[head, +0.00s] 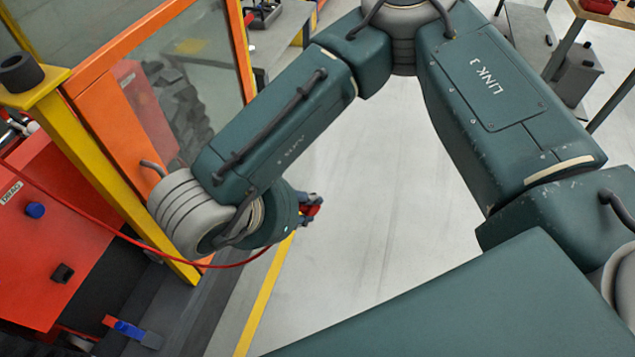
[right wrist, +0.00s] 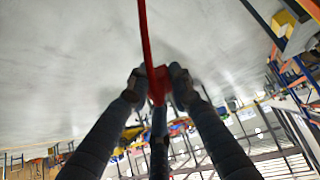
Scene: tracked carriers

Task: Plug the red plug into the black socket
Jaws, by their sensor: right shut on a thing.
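The red plug (right wrist: 158,84) is between the fingertips of my right gripper (right wrist: 157,88), which is shut on it. A red cable runs from the plug. In the head view the right gripper (head: 309,207) is small, partly behind my own wrist, and holds the plug over the open floor. The black socket (head: 62,273) is on the sloping red panel (head: 90,235) at the lower left, well apart from the plug. A blue socket (head: 35,210) is above it on the same panel. My left gripper is not in view.
A yellow post (head: 115,185) and an orange frame (head: 105,115) with a clear pane stand between the red panel and my right gripper. The red cable (head: 100,228) crosses the panel and post. A red and blue part (head: 125,327) lies low left. The grey floor (head: 370,190) is clear.

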